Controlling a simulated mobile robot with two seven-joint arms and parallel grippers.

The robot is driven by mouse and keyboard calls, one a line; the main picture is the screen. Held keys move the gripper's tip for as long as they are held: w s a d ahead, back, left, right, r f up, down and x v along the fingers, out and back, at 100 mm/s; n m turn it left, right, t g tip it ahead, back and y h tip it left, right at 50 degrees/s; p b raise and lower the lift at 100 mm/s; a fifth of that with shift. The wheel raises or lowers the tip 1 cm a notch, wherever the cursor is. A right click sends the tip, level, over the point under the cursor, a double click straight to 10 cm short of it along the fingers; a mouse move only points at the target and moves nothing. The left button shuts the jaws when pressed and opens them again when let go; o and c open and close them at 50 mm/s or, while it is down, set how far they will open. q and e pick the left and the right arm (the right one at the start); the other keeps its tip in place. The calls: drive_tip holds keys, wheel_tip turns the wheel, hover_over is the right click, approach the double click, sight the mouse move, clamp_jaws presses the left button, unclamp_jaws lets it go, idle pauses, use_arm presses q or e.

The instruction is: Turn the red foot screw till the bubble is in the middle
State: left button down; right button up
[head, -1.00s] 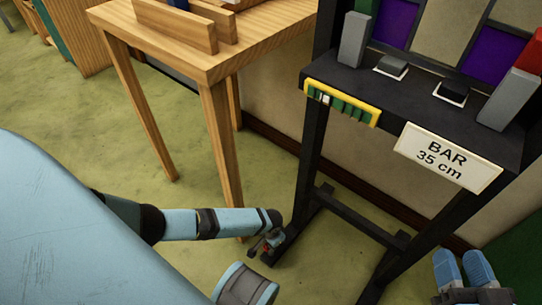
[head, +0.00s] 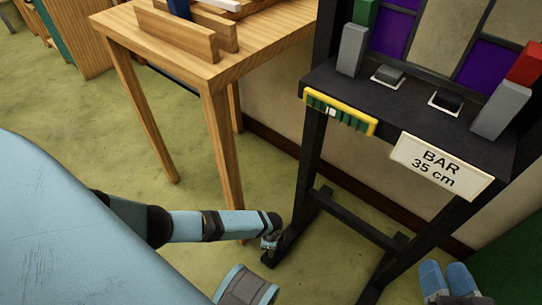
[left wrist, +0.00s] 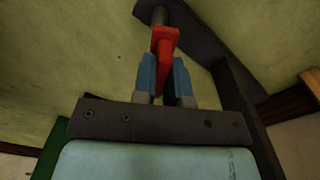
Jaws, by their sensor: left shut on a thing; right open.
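The red foot screw (left wrist: 164,58) shows in the left wrist view, at the end of the dark stand foot. My left gripper (left wrist: 165,78) is shut on it, with one blue finger on each side. In the head view the left gripper (head: 270,243) is low at the stand's left foot, and the screw is mostly hidden there. The yellow-framed level (head: 352,121) with a green vial is on the stand's shelf edge. Its pale bubble (head: 331,112) is left of the vial's middle. My right gripper (head: 446,277) is open and empty at the bottom right.
The black stand (head: 310,165) holds the leaded panel with purple panes (head: 482,60) and a sign reading "BAR 35 cm" (head: 441,165). A wooden table (head: 215,72) stands close on the left. The green floor (head: 100,150) is clear around the table's legs.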

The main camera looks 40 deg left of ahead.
use_arm(q)
drive_tip(key=shift+m, duration=1.2)
use_arm(e)
drive_tip(key=shift+w+r, duration=0.1)
drive_tip(key=shift+r, duration=0.1)
use_arm(q)
drive_tip(key=c, duration=1.2)
unclamp_jaws()
use_arm(e)
drive_tip(key=shift+f, duration=0.2)
use_arm(q)
drive_tip(key=shift+o, duration=0.2)
wheel_tip(320, 180, up, 14)
drive_tip(key=p, duration=0.7)
use_arm(e)
wheel_tip(320, 180, up, 10)
drive_tip(key=d+m+t, duration=0.1)
drive_tip(key=t, duration=0.2)
drive_tip(key=shift+f+t, duration=0.15)
drive_tip(key=shift+t, duration=0.25)
use_arm(q)
drive_tip(key=shift+f, duration=0.1)
